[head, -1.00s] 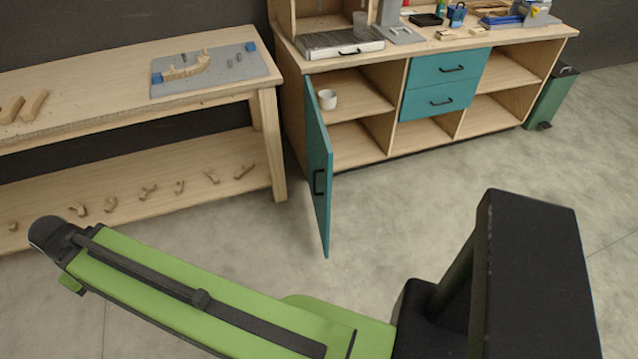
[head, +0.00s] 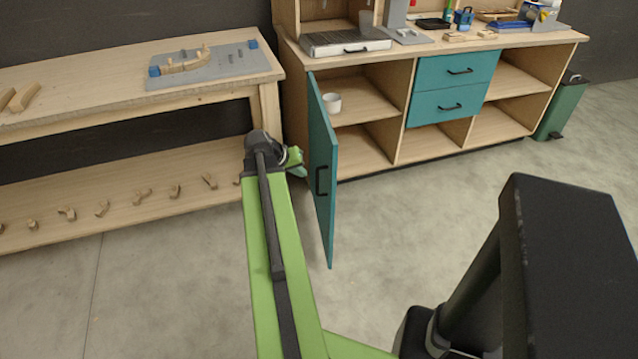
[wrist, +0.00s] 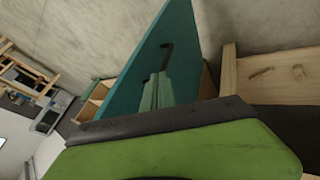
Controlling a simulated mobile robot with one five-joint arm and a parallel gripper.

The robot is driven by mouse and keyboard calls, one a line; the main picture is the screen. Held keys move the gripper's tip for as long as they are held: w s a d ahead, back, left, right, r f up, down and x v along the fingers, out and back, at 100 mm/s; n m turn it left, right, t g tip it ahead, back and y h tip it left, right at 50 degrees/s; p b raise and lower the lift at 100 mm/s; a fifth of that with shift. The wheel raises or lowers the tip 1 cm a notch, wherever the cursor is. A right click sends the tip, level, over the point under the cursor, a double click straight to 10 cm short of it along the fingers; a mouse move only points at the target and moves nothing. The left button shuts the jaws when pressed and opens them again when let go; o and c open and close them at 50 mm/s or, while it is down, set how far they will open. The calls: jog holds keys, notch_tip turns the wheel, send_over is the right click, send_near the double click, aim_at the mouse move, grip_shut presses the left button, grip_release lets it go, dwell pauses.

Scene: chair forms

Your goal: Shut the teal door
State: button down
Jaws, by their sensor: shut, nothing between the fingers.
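The teal door (head: 322,160) stands wide open on the left side of the cabinet, swung out toward me. Its black handle (head: 321,181) is on the face turned toward me. My gripper (head: 296,163) is just left of the door, at about handle height, with its fingers shut and empty. In the wrist view the shut green fingers of my gripper (wrist: 158,92) point at the door (wrist: 150,58), close to the handle (wrist: 165,58). I cannot tell whether they touch it.
A wooden bench (head: 200,95) with a lower shelf of small wooden pieces stands left of the door, close to my gripper. The cabinet top (head: 440,48) carries tools and boxes. A green bin (head: 562,108) stands right of the cabinet. The floor in front is clear.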

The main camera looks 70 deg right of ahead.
jog(key=b, duration=0.8)
send_near(329, 183)
notch_tip(329, 183, down, 4)
jog(key=w, duration=0.2)
jog(key=shift+s+d+r+p, duration=0.2)
jog(key=shift+s+d, duration=0.4)
jog(key=shift+s, duration=0.2)
jog(key=shift+s+d+r+p, duration=0.1)
jog(key=shift+s+d+r, duration=0.05)
jog(key=shift+s+d, duration=0.55)
